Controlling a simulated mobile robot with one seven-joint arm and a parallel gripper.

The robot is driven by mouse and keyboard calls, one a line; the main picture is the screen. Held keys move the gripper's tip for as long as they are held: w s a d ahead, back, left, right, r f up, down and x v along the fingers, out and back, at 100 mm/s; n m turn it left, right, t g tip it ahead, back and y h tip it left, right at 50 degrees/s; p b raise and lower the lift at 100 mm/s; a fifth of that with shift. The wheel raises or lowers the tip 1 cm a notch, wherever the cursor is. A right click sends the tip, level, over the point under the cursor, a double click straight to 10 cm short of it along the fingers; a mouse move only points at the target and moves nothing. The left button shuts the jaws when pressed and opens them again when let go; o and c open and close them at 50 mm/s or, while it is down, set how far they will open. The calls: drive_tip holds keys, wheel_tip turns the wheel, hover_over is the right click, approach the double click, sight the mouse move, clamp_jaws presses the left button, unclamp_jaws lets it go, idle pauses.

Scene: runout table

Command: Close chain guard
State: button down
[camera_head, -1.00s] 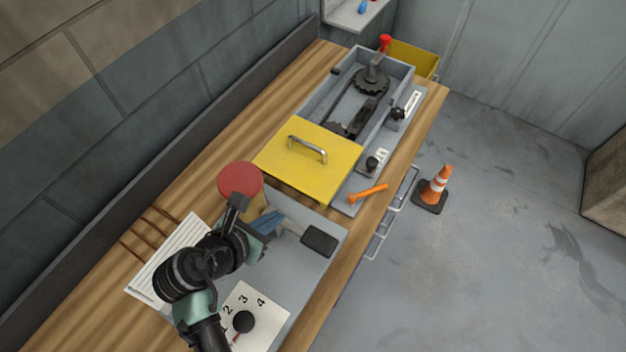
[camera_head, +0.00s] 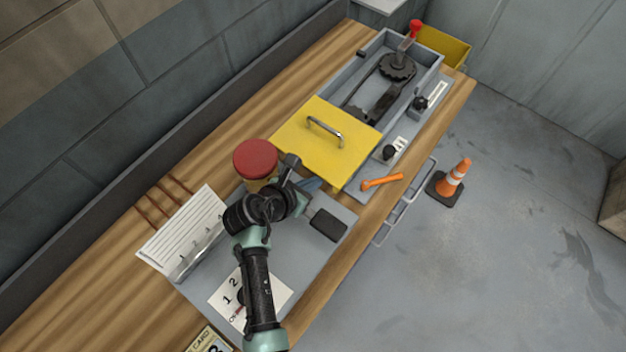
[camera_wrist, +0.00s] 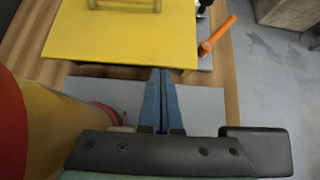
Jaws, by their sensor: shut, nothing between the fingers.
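The chain guard is a yellow flat cover (camera_head: 306,143) with a metal bar handle (camera_head: 325,130). It lies over the near end of a grey open-topped housing (camera_head: 434,62). The dark chain and sprockets (camera_head: 397,68) show uncovered at the far end. My gripper (camera_head: 312,184) is shut and empty, just short of the cover's near edge. In the wrist view the blue fingers (camera_wrist: 160,98) are together and point at the yellow cover (camera_wrist: 120,38); the handle (camera_wrist: 128,5) is cut by the top edge. Whether the fingertips touch the cover cannot be told.
A red-topped yellow post (camera_head: 255,160) stands close left of my gripper. An orange tool (camera_head: 382,181) lies right of the cover, near black knobs (camera_head: 389,152). A paper sheet (camera_head: 185,230) lies at left. A cone (camera_head: 450,182) stands on the floor.

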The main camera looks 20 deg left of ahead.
sight(365, 127)
drive_tip(key=shift+w+f, duration=0.1)
idle(0.3)
drive_tip(key=w+d+b, duration=0.2)
drive_tip(key=w, duration=0.4)
drive_tip(key=w+d+b, duration=0.2)
drive_tip(key=w+d, duration=0.1)
drive_tip(key=w, duration=0.4)
drive_tip(key=w+d+b, duration=0.2)
drive_tip(key=w+d, duration=0.1)
drive_tip(key=w, duration=0.3)
drive_tip(key=shift+w+d, duration=0.1)
drive_tip(key=shift+w, duration=0.1)
